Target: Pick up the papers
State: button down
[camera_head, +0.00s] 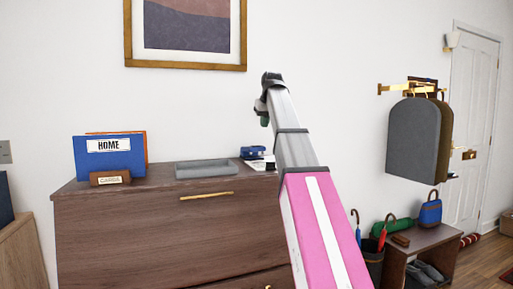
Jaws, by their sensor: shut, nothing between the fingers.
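Some white paper-like sheets (260,164) lie on the right end of the wooden cabinet top, just under and beside a small blue object (252,153). My arm hides part of that corner. A blue folder marked HOME (108,160) stands upright at the left end, with an orange one behind it. My gripper (264,117) is small at the far end of my raised arm, above the cabinet's right end. It is shut and empty, and apart from the sheets.
A grey tray (207,168) lies mid-cabinet, and a small CARDS holder (110,179) stands before the folder. Right of my arm are an umbrella stand (374,264), a low bench (433,240) and hanging coats (413,140). The wall is close behind the cabinet.

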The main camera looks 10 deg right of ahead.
aim_at(260, 165)
jog(key=k+l, duration=0.15)
jog(key=k, duration=0.35)
jog(key=k+l, duration=0.15)
jog(key=k, duration=0.35)
